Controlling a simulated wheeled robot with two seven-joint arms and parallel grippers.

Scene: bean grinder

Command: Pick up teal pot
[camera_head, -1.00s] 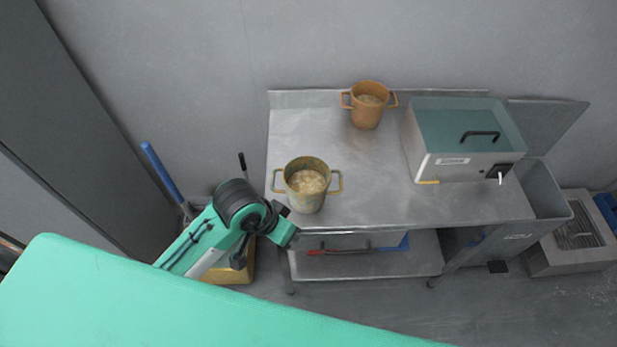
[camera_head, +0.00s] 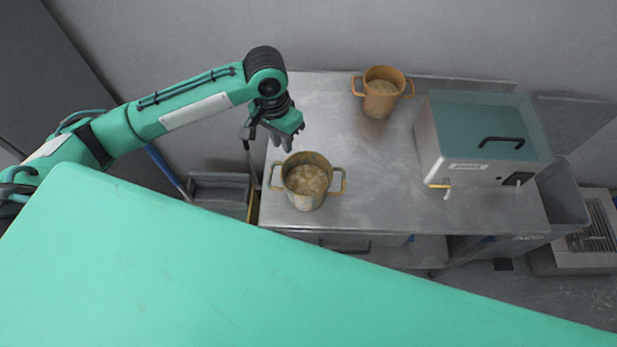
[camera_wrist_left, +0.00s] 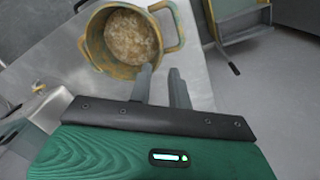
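No pot looks clearly teal. The nearer pot (camera_head: 306,199) is dull olive-brass with two side handles and pale lumpy contents. It stands upright on the metal bench's front left and also shows in the left wrist view (camera_wrist_left: 122,70). A second, orange pot (camera_head: 380,104) stands at the back of the bench. My left gripper (camera_head: 283,146) is above the bench's left edge, just behind the nearer pot. In the wrist view a gap shows between its fingers (camera_wrist_left: 161,72), with nothing between them. One finger overlaps the pot's rim in view; I cannot tell whether they touch. My right gripper is out of view.
The metal bench (camera_head: 375,185) is clear between the pots and a grey box with a teal lid (camera_head: 480,130) on its right. Bins stand beyond the right end. A grey container (camera_head: 220,188) is on the floor to the left. A wall runs behind.

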